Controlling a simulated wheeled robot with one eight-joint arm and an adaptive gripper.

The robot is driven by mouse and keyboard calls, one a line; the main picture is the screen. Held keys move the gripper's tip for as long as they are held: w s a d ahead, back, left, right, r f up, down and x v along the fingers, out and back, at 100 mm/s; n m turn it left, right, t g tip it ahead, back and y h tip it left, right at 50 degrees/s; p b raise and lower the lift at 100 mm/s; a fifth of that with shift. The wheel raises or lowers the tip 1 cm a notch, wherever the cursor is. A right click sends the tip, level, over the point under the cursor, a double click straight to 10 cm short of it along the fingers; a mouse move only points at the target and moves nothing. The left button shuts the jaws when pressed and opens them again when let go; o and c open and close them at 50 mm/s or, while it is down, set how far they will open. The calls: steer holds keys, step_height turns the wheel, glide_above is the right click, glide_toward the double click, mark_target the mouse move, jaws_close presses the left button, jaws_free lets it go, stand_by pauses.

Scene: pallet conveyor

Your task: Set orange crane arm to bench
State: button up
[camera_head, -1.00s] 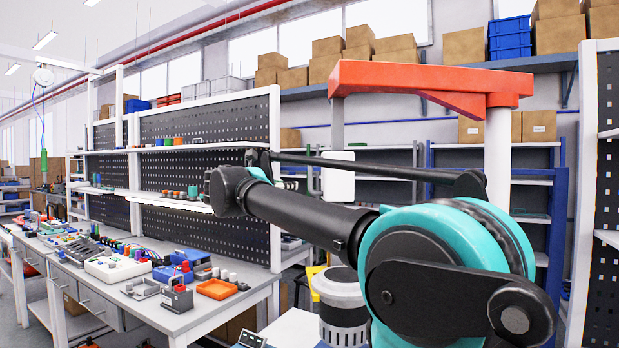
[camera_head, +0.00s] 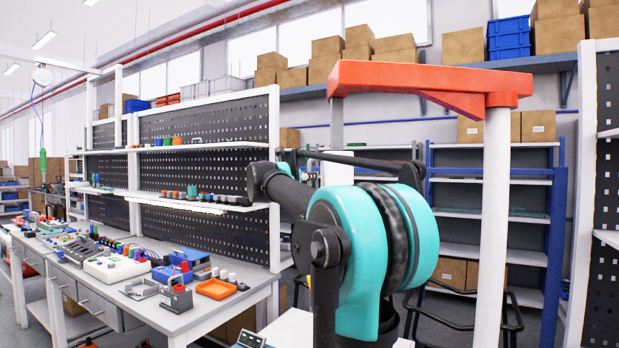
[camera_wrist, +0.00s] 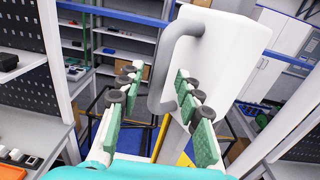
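The orange crane arm (camera_head: 420,77) spans the upper right of the head view on a white post (camera_head: 496,220). A white block (camera_head: 338,170) shows below its left end, partly hidden by my arm. In the wrist view a white block (camera_wrist: 225,45) carries a grey bent handle (camera_wrist: 159,80). My gripper (camera_wrist: 157,84) is open, with green-padded fingers on either side of the handle. Contact with the handle cannot be told. In the head view my gripper is hidden behind my arm. The bench (camera_head: 190,322) stands at the left.
The bench holds an orange tray (camera_head: 216,289), a white control box (camera_head: 116,267) and several small parts. A black perforated panel (camera_head: 205,170) with shelves stands behind it. Blue-framed shelving (camera_head: 558,230) is at the back right. The wrist view also shows shelving (camera_wrist: 115,42) beyond the handle.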

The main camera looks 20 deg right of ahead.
steer(key=shift+x, duration=1.35)
steer(key=shift+c, duration=0.3)
jaws_close()
